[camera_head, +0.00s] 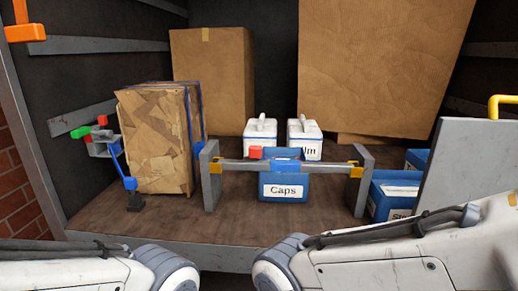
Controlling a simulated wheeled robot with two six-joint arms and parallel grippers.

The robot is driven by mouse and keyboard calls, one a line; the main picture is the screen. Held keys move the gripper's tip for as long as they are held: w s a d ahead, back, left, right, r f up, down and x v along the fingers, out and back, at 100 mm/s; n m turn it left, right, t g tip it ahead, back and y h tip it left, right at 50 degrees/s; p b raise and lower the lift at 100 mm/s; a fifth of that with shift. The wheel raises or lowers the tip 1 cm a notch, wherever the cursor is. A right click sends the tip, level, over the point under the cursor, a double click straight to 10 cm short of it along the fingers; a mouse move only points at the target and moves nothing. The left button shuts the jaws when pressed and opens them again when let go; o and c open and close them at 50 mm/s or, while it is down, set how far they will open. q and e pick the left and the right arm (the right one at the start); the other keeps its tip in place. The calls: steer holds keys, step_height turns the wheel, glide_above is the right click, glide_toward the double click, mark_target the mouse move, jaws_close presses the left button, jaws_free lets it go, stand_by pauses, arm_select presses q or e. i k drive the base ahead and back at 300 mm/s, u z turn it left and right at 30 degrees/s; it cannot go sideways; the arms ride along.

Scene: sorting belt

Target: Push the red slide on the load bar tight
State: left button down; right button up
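The load bar (335,167) is a grey horizontal bar. It spans between two upright grey plates, with a yellow fitting near each end. I cannot tell from here how tight the bar sits. Both of my arms show along the bottom edge, the left one at lower left and the right one at lower right. Neither gripper is in view, and no gripper is seen touching the slide or the bar.
The blue Caps bin (285,190) stands at the bar. A brown carton (155,150) with blue straps stands left, near a red and green fitting (97,134). White containers (261,136) and large cartons (212,80) stand behind. More blue bins (393,197) and a grey panel (465,165) are right.

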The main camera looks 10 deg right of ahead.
mark_target(255, 152)
steer(key=i, duration=1.1)
steer(key=z, duration=0.95)
